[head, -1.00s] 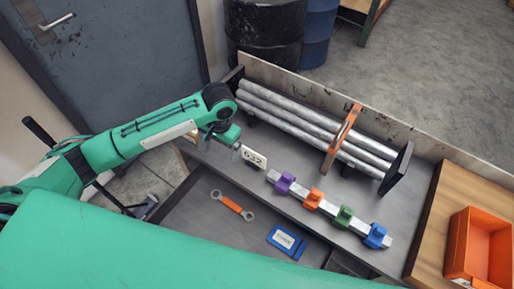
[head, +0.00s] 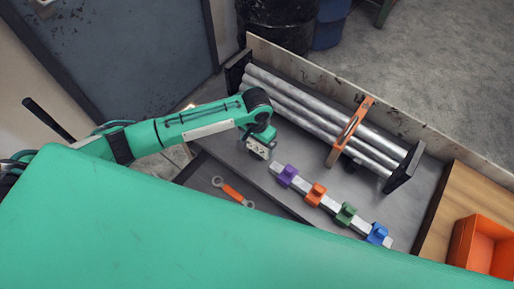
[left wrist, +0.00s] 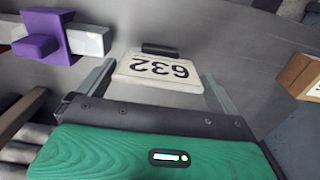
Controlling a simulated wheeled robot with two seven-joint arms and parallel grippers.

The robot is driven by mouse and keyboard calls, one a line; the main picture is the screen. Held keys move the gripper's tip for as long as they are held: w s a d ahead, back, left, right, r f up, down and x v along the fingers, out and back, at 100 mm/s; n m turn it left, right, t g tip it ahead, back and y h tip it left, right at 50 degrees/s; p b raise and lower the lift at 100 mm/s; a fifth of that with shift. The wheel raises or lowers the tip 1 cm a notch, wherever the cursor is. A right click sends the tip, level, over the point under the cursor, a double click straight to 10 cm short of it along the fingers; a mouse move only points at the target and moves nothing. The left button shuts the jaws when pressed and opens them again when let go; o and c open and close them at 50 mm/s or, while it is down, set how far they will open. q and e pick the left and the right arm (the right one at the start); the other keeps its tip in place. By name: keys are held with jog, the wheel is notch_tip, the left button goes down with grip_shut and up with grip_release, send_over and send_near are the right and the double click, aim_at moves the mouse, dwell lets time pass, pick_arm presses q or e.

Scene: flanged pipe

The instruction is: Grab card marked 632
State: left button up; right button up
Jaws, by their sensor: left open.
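The white card marked 632 (head: 261,151) stands on the grey bench top, just left of the rail with coloured blocks. In the left wrist view the card (left wrist: 160,72) reads upside down, with a small dark piece at its far edge. My left gripper (head: 257,147) is open at the card. In the left wrist view its two fingers lie on either side of the card, with a narrow gap visible at each side. My right gripper is not in view.
A rail carries purple (head: 288,176), orange (head: 315,194), green (head: 345,213) and blue (head: 377,234) blocks. Behind it lie long grey pipes (head: 300,106) in a rack with an orange bracket (head: 349,132). An orange wrench (head: 234,194) lies in front; an orange bin (head: 484,245) is at right.

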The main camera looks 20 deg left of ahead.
aim_at(257, 152)
pick_arm(q)
jog(key=shift+s+f+p, duration=0.1)
jog(key=shift+f+p, duration=0.35)
jog(key=shift+f, duration=1.95)
jog(key=c, duration=0.6)
jog(key=shift+r, duration=0.2)
